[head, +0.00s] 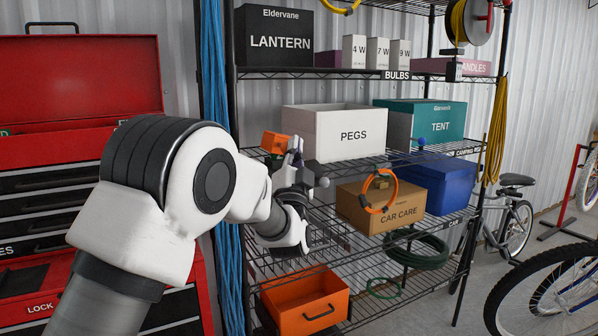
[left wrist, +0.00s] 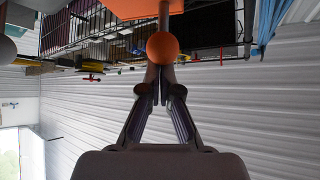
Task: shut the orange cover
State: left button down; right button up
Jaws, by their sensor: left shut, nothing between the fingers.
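A small orange cover (head: 275,142) shows on the middle shelf, left of the white PEGS box, partly behind my left gripper (head: 296,148). In the left wrist view an orange panel (left wrist: 145,8) is at the top edge, with a brown stem and an orange ball (left wrist: 163,47) below it. The closed fingertips (left wrist: 160,75) point at the ball and overlap its lower edge in the picture; I cannot tell whether they touch it. My left gripper is shut and empty. How far the cover stands open is unclear. My right gripper is out of view.
The wire rack (head: 350,157) holds the PEGS box (head: 320,125), the CAR CARE box (head: 370,207) and a blue bin (head: 440,180). An orange bin (head: 305,303) with a handle sits low. A red tool chest (head: 80,90) stands left; bicycles stand right.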

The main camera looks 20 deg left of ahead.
pick_arm(q)
jog(key=n+y, duration=0.1)
jog(key=f+n+y+b, duration=0.1)
jog(key=shift+s+a+f+n+b, duration=0.1)
jog(key=shift+s+a+n+b, duration=0.1)
jog(key=shift+n+b, duration=0.1)
jog(key=shift+s+a+f+y+b, duration=0.1)
jog(key=shift+s+a+y+b, duration=0.1)
jog(key=shift+y+b, duration=0.35)
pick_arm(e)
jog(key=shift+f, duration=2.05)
